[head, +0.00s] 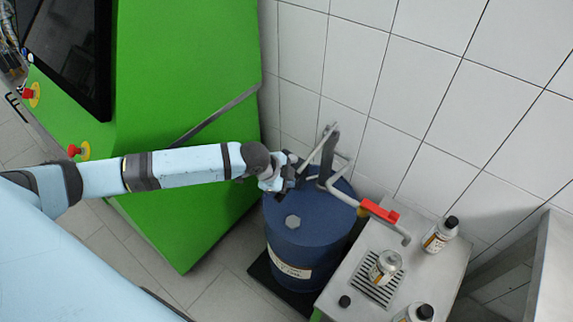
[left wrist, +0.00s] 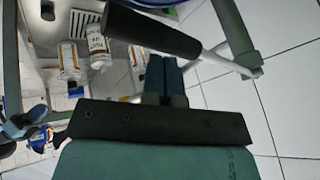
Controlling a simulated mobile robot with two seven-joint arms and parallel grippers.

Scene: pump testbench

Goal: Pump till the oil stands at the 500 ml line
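The blue oil barrel (head: 290,250) stands on a black base with the pump (head: 328,165) on its lid. My left gripper (head: 289,180) is at the low end of the pump lever (head: 323,146). In the left wrist view my left gripper (left wrist: 166,62) has its fingers close together, with the tips against or just beside the black lever grip (left wrist: 155,28); the grip runs across them, not between them. An uncapped bottle (head: 384,268) stands on the drain grate, below and left of the spout end (head: 405,239). Its oil level cannot be made out. My right gripper is out of view.
A red valve handle (head: 379,211) sits on the outlet pipe. Capped bottles stand on the steel bench at the back (head: 439,236) and front (head: 415,314), and a loose black cap (head: 344,301) lies there. A green machine (head: 190,110) stands left; a tiled wall (head: 430,90) is behind.

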